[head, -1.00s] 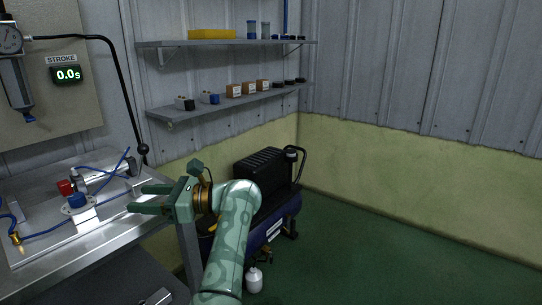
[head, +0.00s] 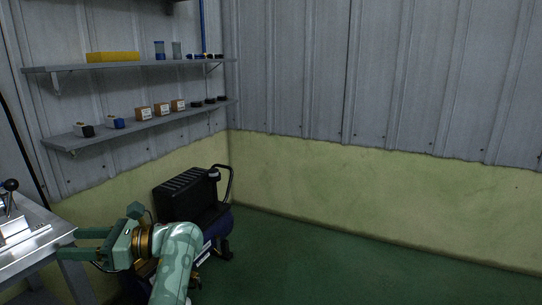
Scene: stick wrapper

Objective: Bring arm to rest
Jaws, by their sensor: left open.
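My left gripper (head: 70,243), pale green with a brass-coloured wrist ring, is at the lower left of the head view. Its two fingers point left and are apart, with nothing between them. They show in front of the right end of the metal workbench (head: 40,236); I cannot tell whether they touch it. My left arm (head: 176,266) comes up from the bottom edge. My right gripper is not in view.
A dark compressor (head: 190,195) with a blue tank stands on the floor behind my arm. Two wall shelves (head: 150,125) hold small boxes, jars and a yellow bin (head: 113,57). A black-knobbed lever (head: 11,186) stands on the bench. The green floor (head: 350,275) at right is clear.

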